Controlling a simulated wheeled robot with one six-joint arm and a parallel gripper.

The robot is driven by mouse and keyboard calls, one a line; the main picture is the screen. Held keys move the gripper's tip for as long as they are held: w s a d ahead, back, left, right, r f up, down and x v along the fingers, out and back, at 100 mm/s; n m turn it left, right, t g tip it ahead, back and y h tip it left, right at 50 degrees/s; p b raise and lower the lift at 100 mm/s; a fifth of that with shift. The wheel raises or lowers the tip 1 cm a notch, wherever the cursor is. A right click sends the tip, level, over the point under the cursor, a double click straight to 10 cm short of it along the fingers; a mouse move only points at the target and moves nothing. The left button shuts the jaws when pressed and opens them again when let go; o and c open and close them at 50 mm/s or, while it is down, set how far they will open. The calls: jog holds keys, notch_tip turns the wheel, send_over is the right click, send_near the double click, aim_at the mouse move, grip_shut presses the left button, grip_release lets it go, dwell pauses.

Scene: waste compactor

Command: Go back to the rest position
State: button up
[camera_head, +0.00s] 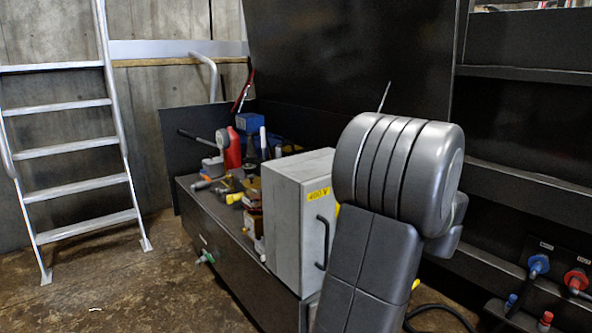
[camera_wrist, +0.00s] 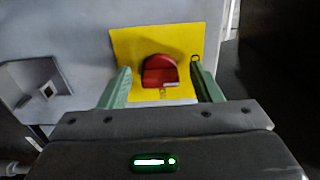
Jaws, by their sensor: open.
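My gripper (camera_wrist: 160,80) shows in the wrist view with its two green fingers spread apart. It is open, and nothing is held between the fingers. Beyond the fingertips is a red rotary knob (camera_wrist: 158,68) on a yellow plate (camera_wrist: 125,42), fixed to a grey surface. The knob appears between the fingers in the picture, and I cannot tell how far off it is. In the head view my grey arm stands at the right of centre and hides what is behind it. The gripper itself does not show in the head view.
A grey cabinet (camera_head: 285,215) with a black handle stands on a dark bench (camera_head: 222,255) cluttered with tools and bottles. A metal ladder (camera_head: 75,147) leans at the left. Blue (camera_head: 538,265) and red (camera_head: 577,280) connectors sit at the lower right. Floor at the left front is mostly clear.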

jog(key=p+v, duration=0.4)
jog(key=v, duration=0.9)
jog(key=w+a+m+p, duration=0.7)
jog(key=w+m+p, duration=0.3)
jog(key=m+p, duration=0.7)
jog(key=shift+w+a+r+m, duration=0.25)
jog(key=shift+w+a+m, duration=0.05)
jog(key=shift+m, duration=0.1)
dwell(0.6)
dwell(0.4)
